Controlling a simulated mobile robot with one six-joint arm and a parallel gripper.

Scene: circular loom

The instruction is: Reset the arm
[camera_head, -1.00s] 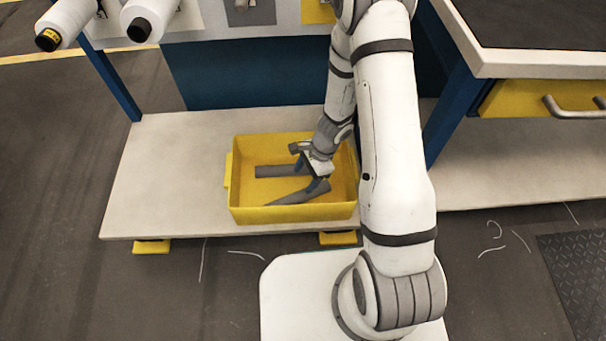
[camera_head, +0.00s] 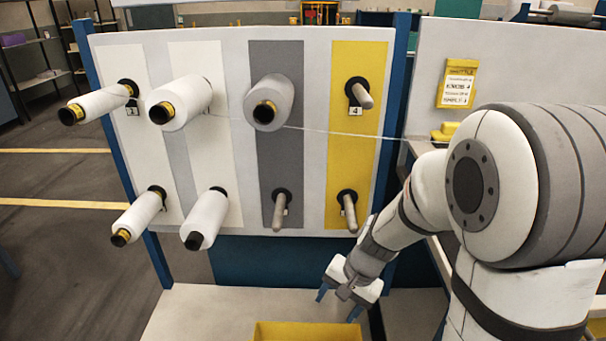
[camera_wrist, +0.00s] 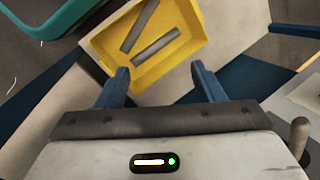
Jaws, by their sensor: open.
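My gripper (camera_head: 338,298) is open and empty, in front of the lower right of the bobbin board and above the level of the yellow bin. Its two blue fingers stand apart in the wrist view (camera_wrist: 163,88). My white arm reaches in from the right in the head view. The yellow bin (camera_wrist: 190,58) lies below the gripper in the wrist view, with two grey tubes (camera_wrist: 155,48) in it. In the head view only the bin's top edge (camera_head: 310,330) shows.
The board (camera_head: 320,60) carries several white bobbins (camera_head: 182,102) and a grey one (camera_head: 270,102). Bare pegs (camera_head: 361,95) stick out on the grey and yellow strips. A thread runs right to a yellow part (camera_head: 445,132). Floor (camera_head: 60,245) at left is clear.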

